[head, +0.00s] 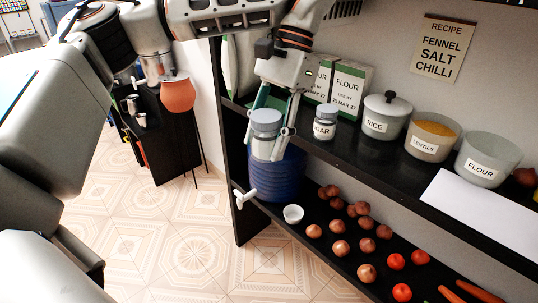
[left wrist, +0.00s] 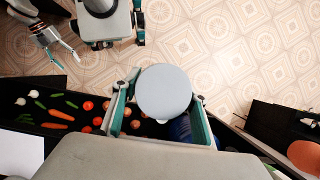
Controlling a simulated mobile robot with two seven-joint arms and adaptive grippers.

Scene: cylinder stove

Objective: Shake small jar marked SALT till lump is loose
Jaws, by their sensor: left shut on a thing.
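My left gripper (head: 275,150) is shut around a small jar (head: 263,147) with a grey lid and pale contents. The jar is upright, in the air in front of the shelf and the blue barrel. No label on it can be read from here. In the left wrist view the round lid (left wrist: 164,93) sits between the fingers and hides the jar's body. Whether there is a lump inside cannot be seen. My right gripper (left wrist: 62,52) shows small in the left wrist view, fingers apart and empty, away from the jar.
A similar jar marked SUGAR (head: 323,125) stands close right of the held jar, near FLOUR boxes (head: 348,85) and a RICE pot (head: 386,118). Below are a blue barrel (head: 280,178) with a tap, a white cup (head: 293,214) and vegetables. Free room lies over the tiled floor (head: 190,235).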

